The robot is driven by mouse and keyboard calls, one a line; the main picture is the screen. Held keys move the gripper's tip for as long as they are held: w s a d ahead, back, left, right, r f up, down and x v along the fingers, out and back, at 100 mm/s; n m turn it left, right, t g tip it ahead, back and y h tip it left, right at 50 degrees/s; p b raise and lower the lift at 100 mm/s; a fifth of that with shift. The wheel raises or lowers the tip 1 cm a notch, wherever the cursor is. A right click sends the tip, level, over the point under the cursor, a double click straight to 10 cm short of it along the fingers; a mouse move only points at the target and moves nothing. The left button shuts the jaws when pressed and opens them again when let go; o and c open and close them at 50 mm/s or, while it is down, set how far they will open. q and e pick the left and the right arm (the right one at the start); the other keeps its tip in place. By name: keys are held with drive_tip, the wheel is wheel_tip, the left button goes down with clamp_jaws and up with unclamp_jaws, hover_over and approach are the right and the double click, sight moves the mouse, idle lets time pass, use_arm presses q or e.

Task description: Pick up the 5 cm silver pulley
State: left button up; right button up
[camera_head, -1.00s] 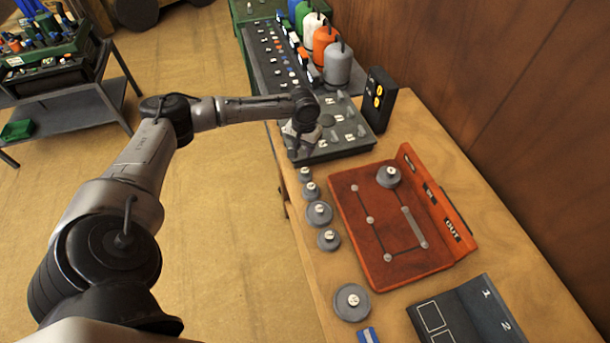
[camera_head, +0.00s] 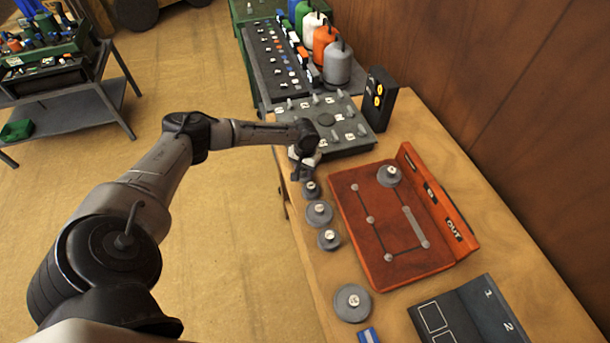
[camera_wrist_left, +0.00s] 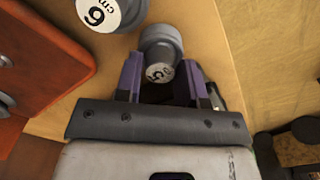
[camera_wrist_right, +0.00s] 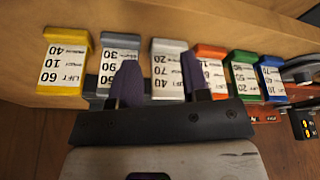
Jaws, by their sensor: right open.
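The silver pulley marked 5 cm (camera_wrist_left: 160,72) stands between the purple fingers of my left gripper (camera_wrist_left: 161,62) in the left wrist view. The fingers are apart, one on each side of its hub; I cannot tell whether they touch it. In the head view my left gripper (camera_head: 302,173) is low at the far end of the pulley row and hides this pulley. A pulley marked 6 cm (camera_wrist_left: 108,10) is beside it, also in the head view (camera_head: 311,190). My right gripper (camera_wrist_right: 159,68) is open and empty in the right wrist view.
Larger grey pulleys (camera_head: 319,213) continue the row along the table's left edge. The red board (camera_head: 350,225) with pegs and one pulley is to the right. A dark pegged tray (camera_head: 350,140) is behind. Several coloured LIFT blocks (camera_wrist_right: 168,60) show in the right wrist view.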

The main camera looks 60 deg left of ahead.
use_arm(q)
drive_tip(key=shift+f, duration=0.3)
clamp_jaws()
idle(0.3)
